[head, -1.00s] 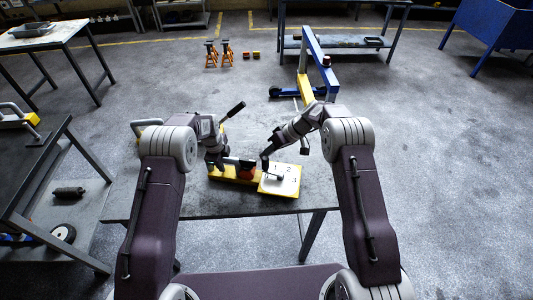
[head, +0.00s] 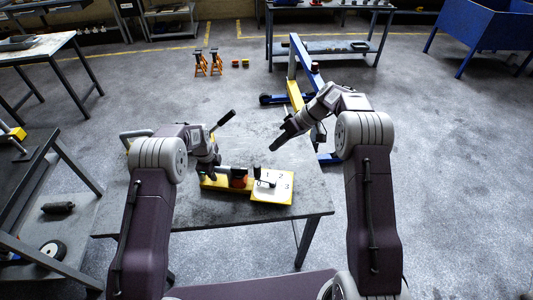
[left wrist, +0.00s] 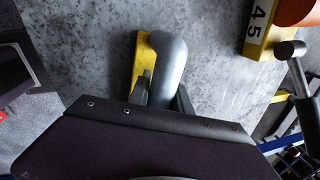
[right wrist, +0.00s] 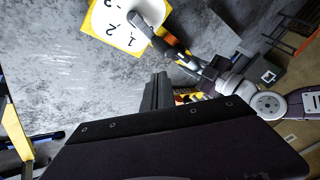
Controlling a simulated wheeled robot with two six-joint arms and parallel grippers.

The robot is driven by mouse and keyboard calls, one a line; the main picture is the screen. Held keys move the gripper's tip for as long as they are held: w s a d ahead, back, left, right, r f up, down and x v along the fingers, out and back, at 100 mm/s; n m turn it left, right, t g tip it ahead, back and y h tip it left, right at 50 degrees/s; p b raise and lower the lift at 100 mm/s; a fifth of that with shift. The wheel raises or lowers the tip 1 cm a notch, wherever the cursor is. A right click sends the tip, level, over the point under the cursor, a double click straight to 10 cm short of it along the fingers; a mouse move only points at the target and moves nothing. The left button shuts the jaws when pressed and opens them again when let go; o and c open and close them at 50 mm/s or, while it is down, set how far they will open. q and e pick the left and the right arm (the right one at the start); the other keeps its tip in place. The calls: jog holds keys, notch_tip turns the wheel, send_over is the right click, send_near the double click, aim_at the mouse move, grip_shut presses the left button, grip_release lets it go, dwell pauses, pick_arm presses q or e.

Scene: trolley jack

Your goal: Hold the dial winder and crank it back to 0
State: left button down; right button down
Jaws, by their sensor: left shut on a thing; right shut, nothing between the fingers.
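The dial winder has a yellow base (head: 213,183) on the table. Its white dial (head: 271,188) carries the digits 1, 2 and 3; a dark crank piece (head: 265,183) lies over the dial's left part. The dial also shows in the right wrist view (right wrist: 103,17). My left gripper (head: 214,172) is at the base's left end. In the left wrist view it is shut on a grey rounded grip (left wrist: 170,62) beside a yellow part. My right gripper (head: 273,148) is shut and empty, above and behind the dial, apart from it. The dial reading is too small to tell.
The grey table (head: 290,208) has clear room behind the winder. A grey handle with yellow (head: 135,134) lies at its back left. A black-handled lever (head: 226,118) stands behind my left gripper. A blue and yellow hoist (head: 292,90) stands beyond the table.

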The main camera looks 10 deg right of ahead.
jog(key=s+a+r+m+y, duration=0.2)
jog(key=a+y, duration=0.3)
pick_arm(q)
jog(key=shift+a, duration=0.1)
jog(key=shift+w, duration=0.1)
pick_arm(e)
jog(key=d+f+m+t+y, duration=0.1)
jog(key=d+f+m+t, duration=0.1)
jog(key=d+f+m, duration=0.1)
jog(key=d+f+m+t+y, duration=0.1)
jog(key=d+f+m+t, duration=0.2)
jog(key=f+m, duration=0.1)
jog(key=d+f+m+t+y, duration=0.1)
jog(key=d+f+m+t, duration=0.2)
jog(key=f+m, duration=0.1)
jog(key=shift+w+d+f, duration=0.15)
jog(key=shift+d+f, duration=0.05)
jog(key=shift+f, duration=0.65)
jog(key=shift+d+f+m, duration=0.15)
jog(key=shift+d+m, duration=0.15)
jog(key=x, duration=0.9)
jog(key=shift+a, duration=0.1)
jog(key=shift+s+a, duration=0.3)
jog(key=shift+s, duration=0.3)
jog(key=shift+s+a, duration=0.35)
jog(key=shift+s, duration=0.2)
jog(key=shift+s+a, duration=0.15)
jog(key=shift+s, duration=0.4)
